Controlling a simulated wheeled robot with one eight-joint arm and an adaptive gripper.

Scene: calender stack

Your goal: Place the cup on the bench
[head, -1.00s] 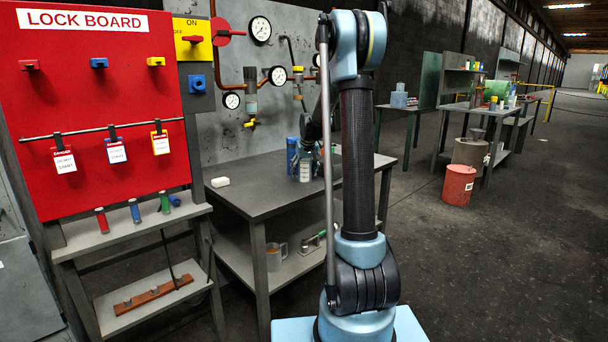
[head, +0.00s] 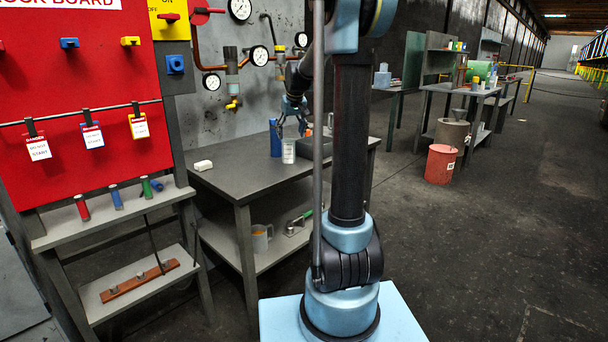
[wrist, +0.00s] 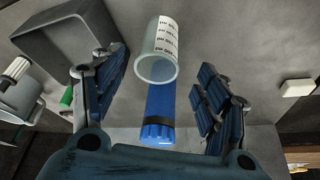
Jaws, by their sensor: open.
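A pale translucent cup (head: 288,152) with a printed label stands upright on the grey bench (head: 240,185), beside a blue cylinder (head: 275,138). My gripper (head: 292,124) is just above the cup and apart from it. In the wrist view the cup (wrist: 160,50) shows its open rim between the spread fingers of my gripper (wrist: 160,68). The fingers are open and do not touch it. The blue cylinder (wrist: 158,115) also shows there. A grey mug with a handle (head: 262,238) sits on the bench's lower shelf.
A grey tray (wrist: 62,42) lies near the cup. A white block (head: 203,165) lies on the bench's left part. The bench top between is clear. Gauges and pipes (head: 232,75) are on the wall behind. The red lock board (head: 80,90) stands at left.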

